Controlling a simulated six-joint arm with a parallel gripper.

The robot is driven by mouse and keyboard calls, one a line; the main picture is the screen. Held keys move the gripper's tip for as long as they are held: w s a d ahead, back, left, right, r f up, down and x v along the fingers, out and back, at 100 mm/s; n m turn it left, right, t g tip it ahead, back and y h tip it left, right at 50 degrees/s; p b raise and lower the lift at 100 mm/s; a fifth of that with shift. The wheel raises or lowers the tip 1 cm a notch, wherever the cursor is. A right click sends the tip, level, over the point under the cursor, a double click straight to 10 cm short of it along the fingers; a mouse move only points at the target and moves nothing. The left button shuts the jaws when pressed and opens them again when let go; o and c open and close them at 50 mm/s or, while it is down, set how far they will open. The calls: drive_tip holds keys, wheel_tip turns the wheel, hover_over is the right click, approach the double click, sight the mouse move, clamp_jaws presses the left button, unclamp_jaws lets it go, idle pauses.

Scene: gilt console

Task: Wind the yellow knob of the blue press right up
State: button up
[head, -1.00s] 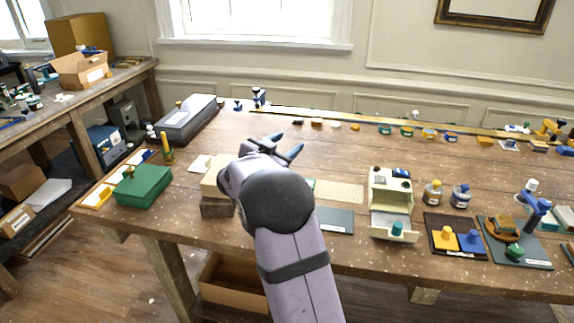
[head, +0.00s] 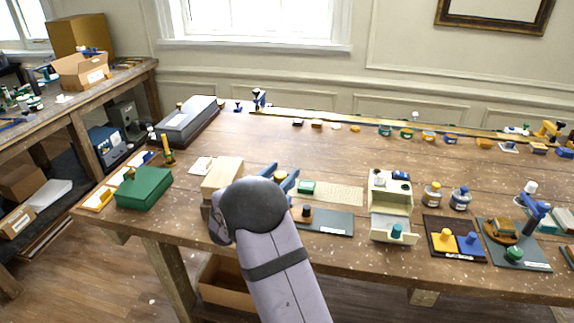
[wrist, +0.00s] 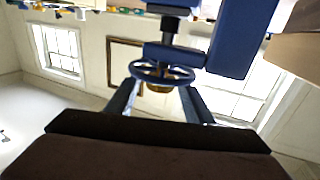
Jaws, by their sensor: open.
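The blue press (wrist: 230,45) shows close up and upside down in the wrist view, with a dark screw and a blue handwheel (wrist: 140,70). Its yellow knob (wrist: 158,88) shows beyond the wheel, partly in shade. My gripper (wrist: 160,98) is open, with one finger on either side of the knob; I cannot tell whether either touches it. In the head view my gripper (head: 280,174) points away behind my wrist, fingers apart, right of a pale wooden block (head: 222,174). My arm seems to hide the press there.
A green box (head: 144,188) stands at the left, and a cream drawer unit (head: 391,190) with its drawer out at the right. A small green block (head: 306,187) and a grey mat (head: 335,222) lie nearby.

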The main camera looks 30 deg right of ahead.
drive_tip(key=shift+p+x, duration=0.45)
drive_tip(key=shift+x, duration=1.25)
drive_tip(key=shift+c, duration=0.6)
drive_tip(key=c, duration=0.9)
drive_tip(key=shift+c, duration=0.2)
